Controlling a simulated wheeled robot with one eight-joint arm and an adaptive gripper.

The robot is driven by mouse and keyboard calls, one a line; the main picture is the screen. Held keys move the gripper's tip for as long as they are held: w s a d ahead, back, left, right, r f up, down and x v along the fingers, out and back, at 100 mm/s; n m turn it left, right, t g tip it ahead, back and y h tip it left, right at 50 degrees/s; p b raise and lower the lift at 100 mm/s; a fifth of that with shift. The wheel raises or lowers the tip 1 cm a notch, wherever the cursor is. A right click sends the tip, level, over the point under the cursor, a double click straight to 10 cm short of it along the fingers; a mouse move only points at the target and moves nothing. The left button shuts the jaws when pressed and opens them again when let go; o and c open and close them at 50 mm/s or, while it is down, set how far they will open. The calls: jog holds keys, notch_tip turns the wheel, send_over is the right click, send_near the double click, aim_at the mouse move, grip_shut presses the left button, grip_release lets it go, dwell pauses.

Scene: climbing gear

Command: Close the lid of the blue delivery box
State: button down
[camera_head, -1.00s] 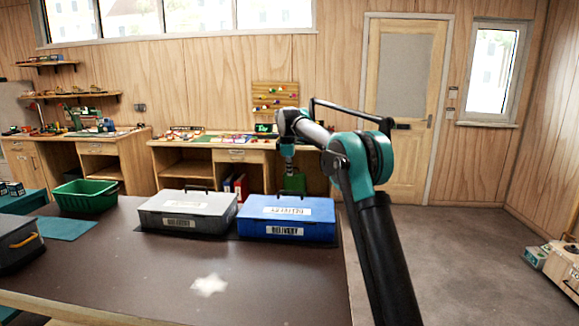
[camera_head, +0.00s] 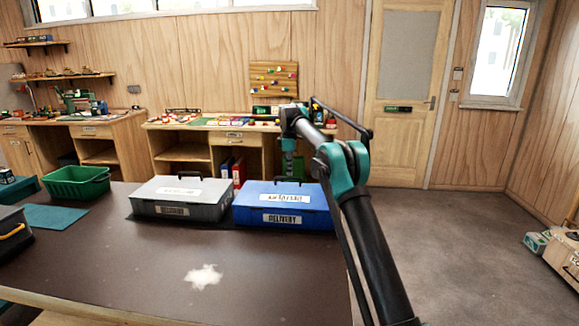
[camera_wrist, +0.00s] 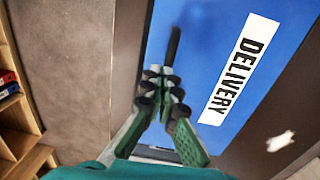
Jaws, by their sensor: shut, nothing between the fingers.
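The blue delivery box (camera_head: 250,214) stands near the right end of the dark table. Its lid (camera_head: 262,189) lies down over the box, with no gap that I can make out. White DELIVERY labels show on the lid and front, and a black handle is at the back edge. In the wrist view the blue lid (camera_wrist: 195,55) fills the middle, with the black handle (camera_wrist: 174,45) beyond my fingertips. My gripper (camera_wrist: 160,82) is shut and empty, above the box's back edge. In the head view it is at the far side of the box, its fingertips partly hidden.
A grey delivery box (camera_head: 180,198) stands close to the left of the blue one. A green bin (camera_head: 77,183) and a dark case (camera_head: 12,238) are farther left. The table front (camera_head: 120,255) is mostly clear apart from a pale patch. Workbenches stand behind.

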jog(key=shift+w+f, duration=0.15)
jog(key=shift+f, duration=0.3)
dwell(0.3)
